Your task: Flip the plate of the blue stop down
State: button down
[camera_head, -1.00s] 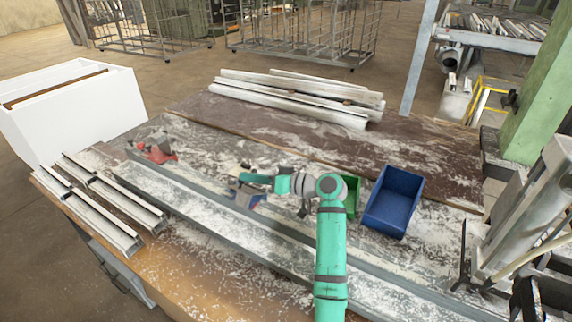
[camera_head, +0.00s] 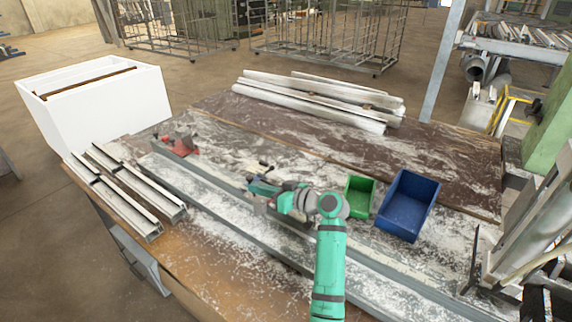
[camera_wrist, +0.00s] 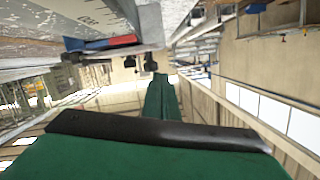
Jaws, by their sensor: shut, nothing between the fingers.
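My gripper (camera_head: 264,189) is shut and empty, low at the blue stop on the metal rail. In the head view my gripper and wrist cover most of the blue stop, and only bits beside the gripper show. A small grey plate-like part (camera_head: 260,207) shows just below the gripper. In the wrist view a blue and red piece (camera_wrist: 108,43) lies close by at the upper left, under a grey surface with printed marks (camera_wrist: 92,16). I cannot tell whether the gripper touches the stop, or how far its plate is tilted.
A red stop (camera_head: 181,142) stands further left on the rail (camera_head: 215,198). A green bin (camera_head: 359,196) and a blue bin (camera_head: 408,205) stand right of my arm. White profiles (camera_head: 315,103) lie at the back, others (camera_head: 125,192) at the left. The dusty bench between is mostly clear.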

jog(key=shift+s+d+f, duration=0.1)
jog(key=shift+d+f, duration=0.25)
jog(key=shift+f, duration=0.05)
dwell(0.4)
jog(key=shift+a+r, duration=0.15)
jog(key=shift+r, duration=0.15)
jog(key=r, duration=0.2)
jog(key=d+r, duration=0.1)
jog(key=r, duration=0.1)
jog(key=shift+r, duration=0.2)
jog(key=s+a+v, duration=0.1)
jog(key=v, duration=0.8)
jog(key=shift+s, duration=0.3)
jog(key=shift+w+d+f, duration=0.1)
jog(key=shift+w, duration=0.05)
